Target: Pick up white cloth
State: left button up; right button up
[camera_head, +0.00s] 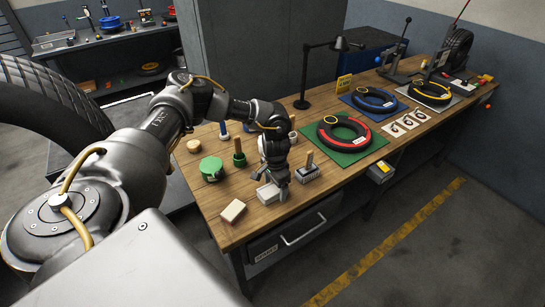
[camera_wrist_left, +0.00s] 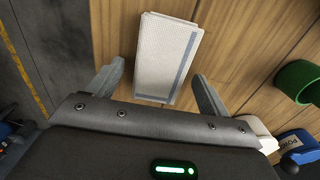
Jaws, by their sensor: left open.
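The white cloth (camera_wrist_left: 167,52) lies folded flat on the wooden table in the left wrist view, with a blue-grey stripe along one side. It also shows in the head view as a small pale shape (camera_head: 267,194) at the front part of the table, partly covered by my gripper. My left gripper (camera_head: 271,184) is low over the table, pointing down beside the cloth. In the left wrist view its jaws (camera_wrist_left: 160,76) are open and empty, with the near end of the cloth between them. My right gripper is not in view.
A cream block (camera_head: 232,210), a green tin (camera_head: 211,168) and a brush (camera_head: 307,172) stand close around. A green mat (camera_head: 353,154) with a red-and-black ring lies to the right. A black lamp (camera_head: 307,75) stands behind. The table's front edge is near.

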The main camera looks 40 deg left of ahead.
pick_arm(q)
jog(key=shift+f, duration=0.3)
jog(key=shift+c, duration=0.4)
jog(key=c, duration=1)
jog(key=shift+r, duration=0.45)
notch_tip(320, 180, up, 2)
jog(key=shift+r+b, duration=0.2)
jog(key=shift+b, duration=0.15)
jog(key=s+d+r, duration=0.2)
jog(key=s+r, duration=0.1)
jog(key=s, duration=0.1)
jog(key=s+d+r+b, duration=0.1)
jog(key=s+d+r, duration=0.1)
jog(key=s+r, duration=0.1)
jog(key=s+d+r, duration=0.2)
jog(key=s+r, duration=0.1)
jog(key=s, duration=0.2)
jog(key=shift+s+r+b, duration=0.3)
jog(key=shift+s+r, duration=0.1)
